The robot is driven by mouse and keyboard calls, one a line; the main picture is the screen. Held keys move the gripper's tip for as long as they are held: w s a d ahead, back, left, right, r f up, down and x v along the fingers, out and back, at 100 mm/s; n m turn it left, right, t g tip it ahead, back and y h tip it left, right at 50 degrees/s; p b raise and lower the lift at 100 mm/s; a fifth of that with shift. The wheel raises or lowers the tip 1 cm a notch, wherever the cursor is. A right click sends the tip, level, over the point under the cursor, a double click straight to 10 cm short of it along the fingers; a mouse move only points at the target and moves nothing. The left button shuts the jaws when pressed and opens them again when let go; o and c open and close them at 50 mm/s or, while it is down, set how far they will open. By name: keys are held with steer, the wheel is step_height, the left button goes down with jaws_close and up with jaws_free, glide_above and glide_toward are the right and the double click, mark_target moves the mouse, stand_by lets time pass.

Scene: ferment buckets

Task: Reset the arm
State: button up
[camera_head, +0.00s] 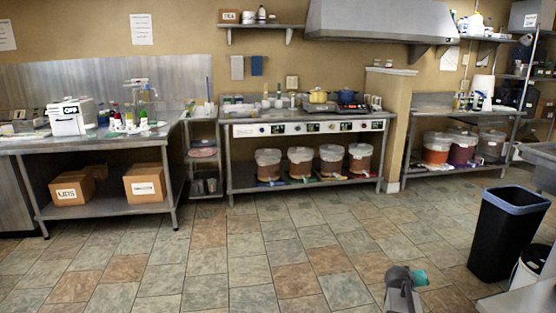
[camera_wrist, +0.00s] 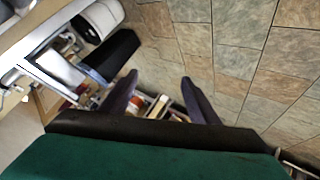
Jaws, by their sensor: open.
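In the wrist view my gripper (camera_wrist: 158,90) shows two dark fingers standing well apart, with nothing held between them. Behind the gap lie a few small boxes or books, too small to make out, and tiled floor. In the head view part of my arm (camera_head: 402,290) shows at the bottom, right of centre, above the floor. The fingertips cannot be made out in the head view.
A black bin (camera_head: 508,235) stands at the right, with a white container (camera_head: 528,268) beside it. Steel tables (camera_head: 95,143) line the back wall, with several ferment buckets (camera_head: 300,162) on the lower shelves. The tiled floor (camera_head: 240,250) in the middle is clear.

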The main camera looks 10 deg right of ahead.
steer(key=s+a+f+n+g+y+p, duration=0.1)
steer(key=s+a+f+g+y+p, duration=0.15)
steer(key=s+a+f, duration=0.65)
steer(key=s+a+f+n+g+y+p, duration=0.2)
steer(key=s+a+f+p, duration=0.1)
steer(key=a+f, duration=1.15)
steer(key=s+a+f+g+y, duration=0.1)
steer(key=s+a+g, duration=0.1)
steer(key=s+a, duration=0.4)
steer(key=s+a+g+y+p, duration=0.1)
steer(key=s+a, duration=0.5)
steer(key=s, duration=0.6)
steer(key=s+a+f+g+y+p, duration=0.1)
steer(key=s+a+g, duration=0.3)
steer(key=s, duration=0.5)
steer(key=shift+s+a+f+y, duration=0.3)
steer(key=shift+s+a+y, duration=0.05)
steer(key=shift+a, duration=0.7)
steer(key=shift+c, duration=0.3)
steer(key=c, duration=0.6)
steer(key=shift+d, duration=0.1)
